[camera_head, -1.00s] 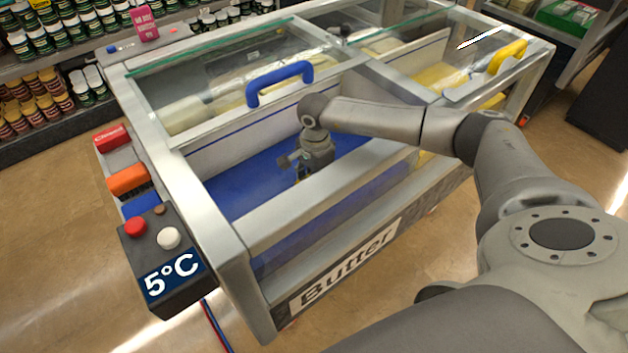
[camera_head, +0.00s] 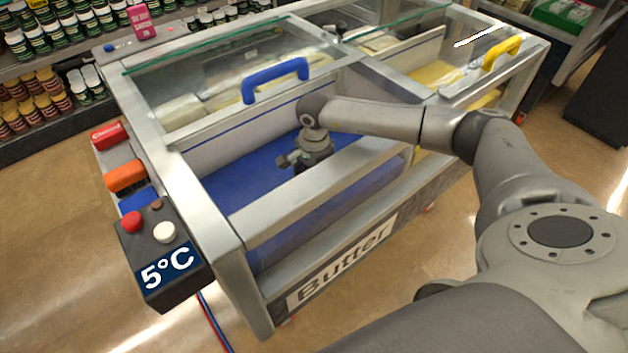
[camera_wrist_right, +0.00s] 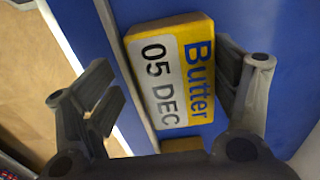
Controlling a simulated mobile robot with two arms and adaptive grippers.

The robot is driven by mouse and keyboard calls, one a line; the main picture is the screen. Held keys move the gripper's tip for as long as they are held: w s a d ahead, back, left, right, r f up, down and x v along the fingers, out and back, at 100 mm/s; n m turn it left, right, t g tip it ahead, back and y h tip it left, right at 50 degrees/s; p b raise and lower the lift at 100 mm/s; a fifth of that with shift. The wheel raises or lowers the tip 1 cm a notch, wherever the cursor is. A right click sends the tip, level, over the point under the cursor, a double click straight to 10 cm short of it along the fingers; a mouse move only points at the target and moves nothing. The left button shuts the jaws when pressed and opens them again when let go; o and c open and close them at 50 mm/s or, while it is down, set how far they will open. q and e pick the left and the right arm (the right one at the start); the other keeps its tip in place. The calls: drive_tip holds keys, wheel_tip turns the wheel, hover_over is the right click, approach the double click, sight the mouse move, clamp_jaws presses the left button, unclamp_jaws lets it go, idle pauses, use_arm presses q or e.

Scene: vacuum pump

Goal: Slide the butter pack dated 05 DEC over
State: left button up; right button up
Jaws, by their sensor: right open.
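The butter pack (camera_wrist_right: 172,75), yellow and white with blue "Butter" lettering and "05 DEC", lies on the blue floor of the freezer in the right wrist view. My right gripper (camera_wrist_right: 170,75) is open above it, with the pack between its fingers. The right finger is close beside the pack's "Butter" edge; I cannot tell whether they touch. The left finger stands apart from it. In the head view my right gripper (camera_head: 300,162) reaches down into the front left bay, where the pack itself is hidden. My left gripper is not in view.
The freezer (camera_head: 215,240) has a front rail, a middle divider and glass lids with a blue handle (camera_head: 275,80) and a yellow handle (camera_head: 500,52). Part of another yellow thing (camera_wrist_right: 182,145) shows below the pack. A 5°C control box (camera_head: 165,270) hangs at the left corner.

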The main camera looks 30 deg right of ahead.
drive_tip(key=shift+w+r, duration=0.25)
drive_tip(key=shift+w, duration=0.05)
wheel_tip(320, 180, up, 12)
drive_tip(key=shift+s+f, duration=0.2)
drive_tip(key=shift+s, duration=0.05)
idle(0.3)
